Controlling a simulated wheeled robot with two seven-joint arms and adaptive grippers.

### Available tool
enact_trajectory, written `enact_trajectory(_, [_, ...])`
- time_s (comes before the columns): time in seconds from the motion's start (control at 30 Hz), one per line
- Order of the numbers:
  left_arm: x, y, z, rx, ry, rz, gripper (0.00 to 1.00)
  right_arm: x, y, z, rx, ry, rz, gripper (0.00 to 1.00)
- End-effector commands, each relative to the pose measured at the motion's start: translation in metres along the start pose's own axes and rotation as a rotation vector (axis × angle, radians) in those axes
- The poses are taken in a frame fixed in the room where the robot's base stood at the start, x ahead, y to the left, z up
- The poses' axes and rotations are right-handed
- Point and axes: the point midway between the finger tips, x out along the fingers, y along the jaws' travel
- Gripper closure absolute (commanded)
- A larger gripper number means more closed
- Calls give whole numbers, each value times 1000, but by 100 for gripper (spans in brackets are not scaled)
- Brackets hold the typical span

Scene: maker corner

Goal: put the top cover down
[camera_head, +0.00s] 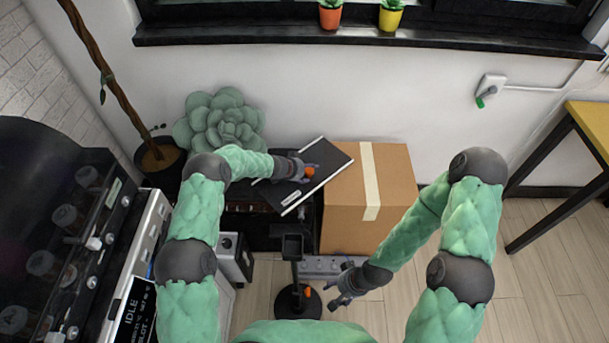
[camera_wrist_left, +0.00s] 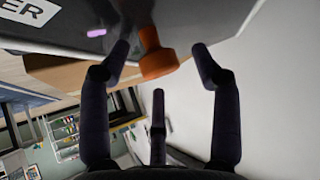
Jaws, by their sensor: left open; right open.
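The top cover (camera_head: 325,156) is a dark panel with a white edge strip, a label and an orange knob (camera_head: 310,172). It lies askew over a dark box-shaped unit (camera_head: 266,230), with one corner reaching the cardboard box. I cannot tell if it rests there or is raised. My left gripper (camera_head: 308,168) is open at the knob. In the left wrist view the orange knob (camera_wrist_left: 158,62) sits just beyond the open fingers (camera_wrist_left: 163,65), below the cover's grey face (camera_wrist_left: 200,22). My right gripper (camera_head: 337,296) is open and empty, low down at the front.
A cardboard box (camera_head: 341,210) stands right of the dark unit. A black stand (camera_head: 292,250) and a grey box (camera_head: 322,267) are in front. A succulent (camera_head: 219,122) is behind left, by the wall. Open floor (camera_head: 480,290) lies at the right, near a yellow-topped table (camera_head: 590,125).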

Motion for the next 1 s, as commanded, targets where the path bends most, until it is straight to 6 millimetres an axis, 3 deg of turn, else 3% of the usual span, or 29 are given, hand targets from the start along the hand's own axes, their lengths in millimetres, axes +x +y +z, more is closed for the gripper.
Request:
enact_trajectory(0.33, [6,-1,-1,0,1,-1,37,2,1,0,0,0,0,40])
enact_trajectory(0.37, [6,-1,-1,0,1,-1,42,2,1,0,0,0,0,40])
enact_trajectory(0.57, [6,0,-1,0,0,-1,99,2,1,0,0,0,0,40])
enact_trajectory(1.0, [3,-1,-5,1,2,-2,100,-1,0,0,0,0,0,40])
